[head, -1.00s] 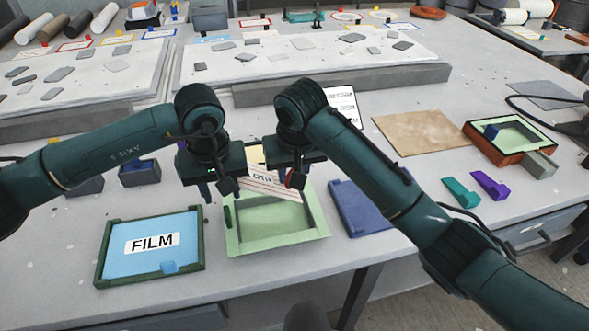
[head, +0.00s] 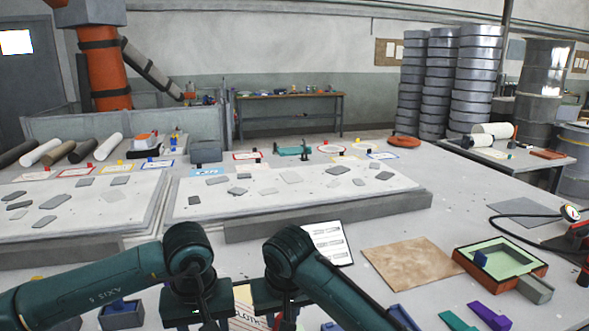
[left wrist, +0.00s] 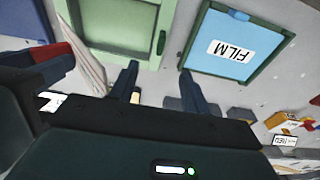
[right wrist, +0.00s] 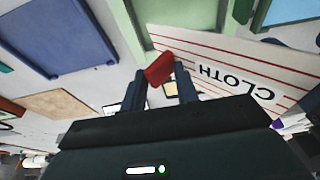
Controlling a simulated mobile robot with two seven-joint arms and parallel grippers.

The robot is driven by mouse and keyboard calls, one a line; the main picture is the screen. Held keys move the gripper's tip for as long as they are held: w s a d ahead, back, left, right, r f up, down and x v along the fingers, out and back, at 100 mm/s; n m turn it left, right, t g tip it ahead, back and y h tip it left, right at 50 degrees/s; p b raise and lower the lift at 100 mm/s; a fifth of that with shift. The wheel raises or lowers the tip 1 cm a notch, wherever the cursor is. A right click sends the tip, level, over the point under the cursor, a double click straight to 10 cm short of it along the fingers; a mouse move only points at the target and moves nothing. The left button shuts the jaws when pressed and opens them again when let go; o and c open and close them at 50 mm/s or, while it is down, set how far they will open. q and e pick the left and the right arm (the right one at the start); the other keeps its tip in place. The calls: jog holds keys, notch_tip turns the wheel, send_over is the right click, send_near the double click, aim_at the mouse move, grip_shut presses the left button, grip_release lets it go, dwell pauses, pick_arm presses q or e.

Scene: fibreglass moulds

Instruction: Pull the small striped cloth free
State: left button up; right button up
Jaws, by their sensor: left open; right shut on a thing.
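The striped cloth (right wrist: 222,58), white with red lines and the word CLOTH, shows in the right wrist view. It also shows in the left wrist view (left wrist: 88,50), nearly edge-on, and as a sliver in the head view (head: 242,321). My right gripper (right wrist: 160,82) is shut on the cloth's red tab (right wrist: 158,68). The cloth slants past the green mould (right wrist: 125,32); whether it touches it I cannot tell. My left gripper (left wrist: 157,72) is open and empty, its fingers apart, beside the cloth. The mould's rim (left wrist: 164,20) is past its fingers.
A blue FILM panel in a green frame (left wrist: 184,62) lies beside the mould. A blue plate (right wrist: 60,35) is on its other side. A brown sheet (head: 410,262) and a red-brown box (head: 458,262) stand at the right. A raised grey slab (head: 300,205) lies behind.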

jog(key=shift+r+p, duration=1.45)
jog(key=shift+p, duration=0.25)
jog(key=shift+r, duration=0.1)
jog(key=shift+r, duration=0.1)
